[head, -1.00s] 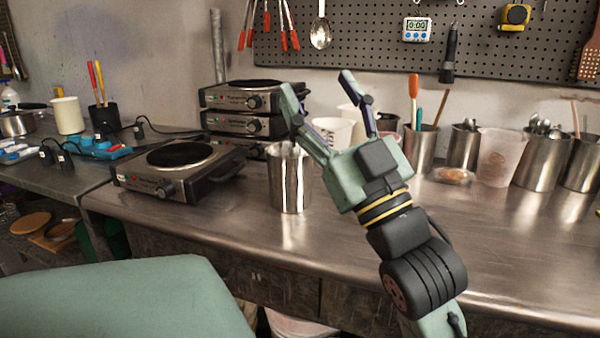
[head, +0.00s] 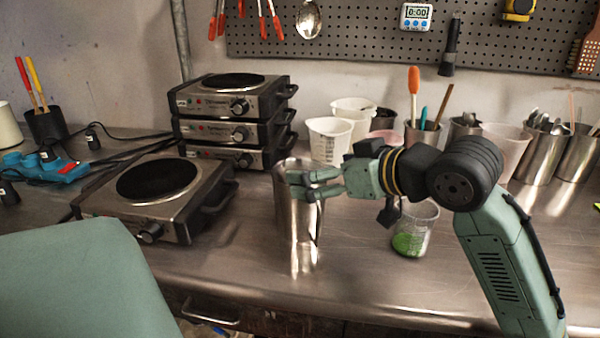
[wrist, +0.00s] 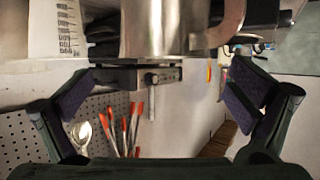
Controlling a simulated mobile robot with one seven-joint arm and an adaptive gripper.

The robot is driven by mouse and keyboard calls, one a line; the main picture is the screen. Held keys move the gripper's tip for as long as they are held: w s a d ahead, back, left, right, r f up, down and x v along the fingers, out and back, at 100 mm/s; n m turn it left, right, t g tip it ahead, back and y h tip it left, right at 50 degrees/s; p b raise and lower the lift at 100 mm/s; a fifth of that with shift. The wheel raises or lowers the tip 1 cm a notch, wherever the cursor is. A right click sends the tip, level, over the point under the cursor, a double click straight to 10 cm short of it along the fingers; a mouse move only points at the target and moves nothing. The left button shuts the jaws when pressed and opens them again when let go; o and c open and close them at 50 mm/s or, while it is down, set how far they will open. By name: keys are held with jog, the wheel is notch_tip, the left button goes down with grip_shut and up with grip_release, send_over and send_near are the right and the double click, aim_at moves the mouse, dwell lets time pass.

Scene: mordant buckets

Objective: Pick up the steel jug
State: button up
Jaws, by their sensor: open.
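The steel jug (head: 298,225) stands upright on the steel bench in the head view, right of the front hot plate. My gripper (head: 308,183) reaches in from the right, its fingers overlapping the jug's upper part. In the wrist view my gripper (wrist: 160,92) is open with nothing between its pads. There the jug (wrist: 150,28) fills the top middle, in line with the gap, its curved handle (wrist: 231,22) to the right. I cannot tell whether a finger touches the jug.
A hot plate (head: 150,200) is close left of the jug, with stacked hot plates (head: 235,130) behind. A beaker with green contents (head: 410,240) stands right, near my forearm. White plastic cups (head: 329,142) stand behind. The bench front is clear.

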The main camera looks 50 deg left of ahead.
jog(key=p+x, duration=0.1)
jog(key=x, duration=0.4)
jog(key=shift+s+a+f+p, duration=0.25)
jog(key=shift+f+p, duration=0.1)
jog(key=shift+c, duration=0.2)
jog(key=c, duration=1.7)
jog(key=shift+r, duration=0.1)
jog(key=shift+c, duration=0.8)
jog(key=shift+r, duration=0.1)
